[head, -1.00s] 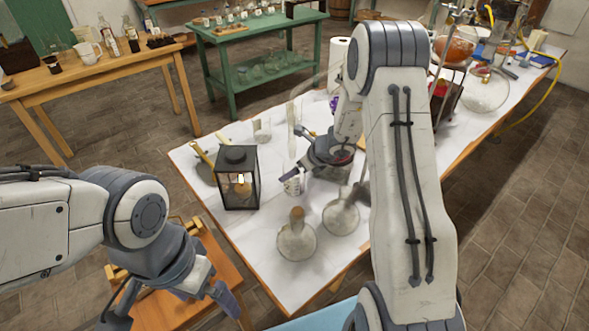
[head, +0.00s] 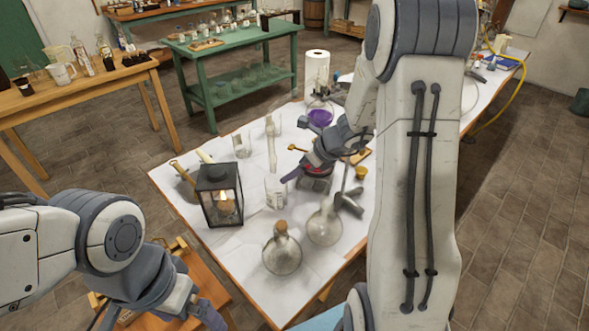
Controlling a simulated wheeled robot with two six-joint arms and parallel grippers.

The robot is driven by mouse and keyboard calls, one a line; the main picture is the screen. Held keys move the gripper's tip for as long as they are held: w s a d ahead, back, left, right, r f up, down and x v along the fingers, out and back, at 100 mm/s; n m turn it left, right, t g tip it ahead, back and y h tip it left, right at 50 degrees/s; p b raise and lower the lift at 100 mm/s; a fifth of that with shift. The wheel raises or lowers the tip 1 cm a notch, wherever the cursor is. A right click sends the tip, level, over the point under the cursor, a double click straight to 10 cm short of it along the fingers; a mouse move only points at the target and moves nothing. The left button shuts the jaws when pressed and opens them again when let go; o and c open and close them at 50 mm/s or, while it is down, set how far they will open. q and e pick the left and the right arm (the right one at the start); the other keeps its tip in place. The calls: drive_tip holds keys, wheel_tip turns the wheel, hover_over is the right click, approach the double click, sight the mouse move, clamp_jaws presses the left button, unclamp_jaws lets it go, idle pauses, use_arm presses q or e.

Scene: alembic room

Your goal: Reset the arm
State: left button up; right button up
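My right arm comes down over the right side of the white-topped table (head: 235,262). My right gripper (head: 318,190) is over the middle of that table, close to a glass beaker (head: 275,191). Its fingers are spread apart, and I see nothing held between them. My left gripper (head: 160,325) is low at the bottom left, over the wooden stool or chair beside the table. Its fingers are spread and partly cut off by the frame's lower edge. It looks empty.
A black lantern (head: 219,195) stands at the table's left. Two round flasks, one corked (head: 282,252) and one beside it (head: 324,225), stand near the front. A flask with purple liquid (head: 320,117) and a paper roll (head: 316,72) stand behind.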

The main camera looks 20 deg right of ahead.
drive_tip(key=shift+f, duration=0.1)
drive_tip(key=b, duration=0.2)
approach(276, 185)
drive_tip(key=a+f, duration=0.1)
drive_tip(key=w+a+f, duration=0.1)
drive_tip(key=f, duration=0.1)
drive_tip(key=w+a+f, duration=0.1)
drive_tip(key=a, duration=0.1)
drive_tip(key=shift+w+a+f, duration=0.1)
drive_tip(key=shift+w+f, duration=0.05)
drive_tip(key=shift+f, duration=0.1)
drive_tip(key=shift+r+p, duration=0.4)
drive_tip(key=shift+r, duration=0.45)
drive_tip(key=shift+s+d+r+b, duration=0.2)
drive_tip(key=shift+s+d, duration=0.1)
drive_tip(key=shift+s, duration=0.15)
drive_tip(key=shift+s+d+r+b, duration=0.15)
drive_tip(key=shift+s+d, duration=0.15)
drive_tip(key=shift+s, duration=0.15)
